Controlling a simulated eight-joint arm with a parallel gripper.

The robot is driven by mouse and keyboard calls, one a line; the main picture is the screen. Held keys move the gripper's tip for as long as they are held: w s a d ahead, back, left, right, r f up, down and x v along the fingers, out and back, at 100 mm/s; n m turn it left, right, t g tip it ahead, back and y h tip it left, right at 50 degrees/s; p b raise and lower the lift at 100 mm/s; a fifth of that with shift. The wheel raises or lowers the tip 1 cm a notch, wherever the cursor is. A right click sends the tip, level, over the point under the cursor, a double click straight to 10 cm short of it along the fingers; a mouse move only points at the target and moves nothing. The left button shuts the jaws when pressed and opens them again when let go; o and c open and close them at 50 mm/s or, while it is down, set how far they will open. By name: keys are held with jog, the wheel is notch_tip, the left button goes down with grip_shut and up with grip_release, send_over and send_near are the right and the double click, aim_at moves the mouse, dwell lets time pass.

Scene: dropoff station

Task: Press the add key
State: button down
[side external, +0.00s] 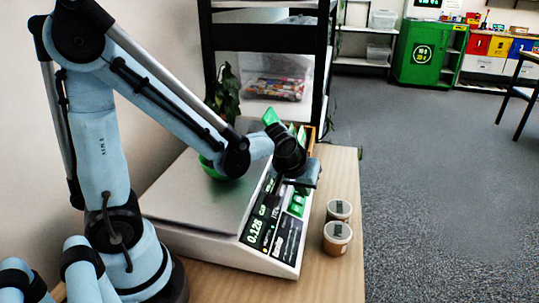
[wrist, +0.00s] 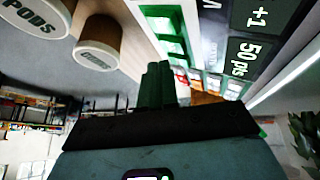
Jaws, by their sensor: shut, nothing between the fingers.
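The scale (side external: 190,245) stands on the wooden table, with a sloped front panel reading 0.128 on its display (side external: 254,232). A green key block (side external: 297,204) shows on the panel just below my gripper (side external: 304,186). In the wrist view, green keys (wrist: 168,36) lie beside the dark display (wrist: 250,45) with "+1" and "50 pts". My gripper's green fingers (wrist: 158,70) are together and empty, pointing at the panel near the keys. I cannot read which key is add, nor tell whether the fingertips touch the panel.
Two lidded tubs (side external: 339,209) (side external: 337,238) stand on the table right of the scale. A green bowl (side external: 211,168) sits on the scale's plate, partly behind my arm. A plant (side external: 224,95) and a black shelf rack (side external: 264,45) stand behind. Table front right is clear.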

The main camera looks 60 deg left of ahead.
jog(key=shift+w+d+r, duration=0.25)
jog(key=shift+r, duration=0.5)
jog(key=shift+w+d+r, duration=0.2)
jog(key=shift+w+r, duration=0.05)
jog(key=shift+r, duration=0.55)
jog(key=shift+w+d+r, duration=0.25)
jog(key=shift+r, duration=0.5)
jog(key=s+d+r+m+t+h, duration=0.1)
jog(key=s+r+m+h, duration=0.1)
jog(key=s+m, duration=0.5)
jog(key=shift+s+d+r, duration=0.2)
jog(key=shift+s+r, duration=0.25)
jog(key=shift+s, duration=1.4)
